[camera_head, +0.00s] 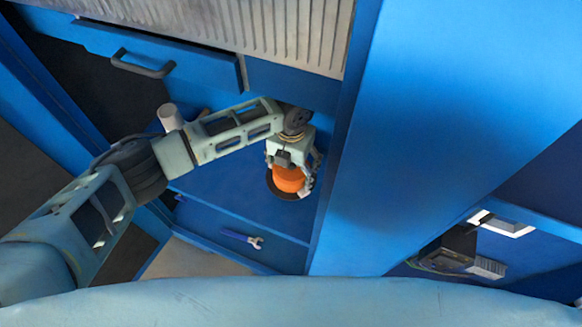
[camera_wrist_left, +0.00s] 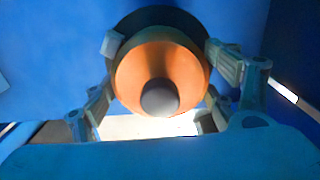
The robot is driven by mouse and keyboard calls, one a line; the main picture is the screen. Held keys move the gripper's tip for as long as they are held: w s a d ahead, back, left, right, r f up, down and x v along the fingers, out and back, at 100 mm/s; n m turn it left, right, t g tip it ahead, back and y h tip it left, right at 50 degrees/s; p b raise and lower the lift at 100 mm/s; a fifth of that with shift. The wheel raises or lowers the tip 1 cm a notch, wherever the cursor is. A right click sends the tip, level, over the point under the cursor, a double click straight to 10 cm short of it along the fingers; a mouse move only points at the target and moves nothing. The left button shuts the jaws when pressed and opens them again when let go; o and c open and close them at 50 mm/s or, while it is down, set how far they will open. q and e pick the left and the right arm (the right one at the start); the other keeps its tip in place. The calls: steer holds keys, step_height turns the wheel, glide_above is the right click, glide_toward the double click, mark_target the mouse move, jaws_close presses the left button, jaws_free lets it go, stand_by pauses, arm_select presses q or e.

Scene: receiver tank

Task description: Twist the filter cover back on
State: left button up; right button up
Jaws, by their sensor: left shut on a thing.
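The orange filter cover (camera_head: 288,179) is round, with a dark ring around its far side. It also shows in the left wrist view (camera_wrist_left: 190,72), where a grey round knob (camera_wrist_left: 160,98) sits at its middle. My left gripper (camera_head: 292,176) is shut on the cover, with a finger on either side of it. The dark ring (camera_wrist_left: 150,18) lies behind the cover, against the blue surface. I cannot tell whether the cover is seated on the ring or apart from it. My right gripper is not in view.
A blue wall or post (camera_head: 400,130) stands close to the right of my left gripper. A drawer with a dark handle (camera_head: 143,64) is at the upper left. A wrench (camera_head: 242,238) lies on the blue surface below. A dark device (camera_head: 455,250) is at the lower right.

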arm_select(q)
steer(key=shift+c, duration=0.6)
steer(key=o, duration=1.4)
steer(key=shift+r, duration=0.2)
steer(key=shift+c, duration=0.5)
steer(key=shift+r+p, duration=3.2)
steer(key=shift+r, duration=0.2)
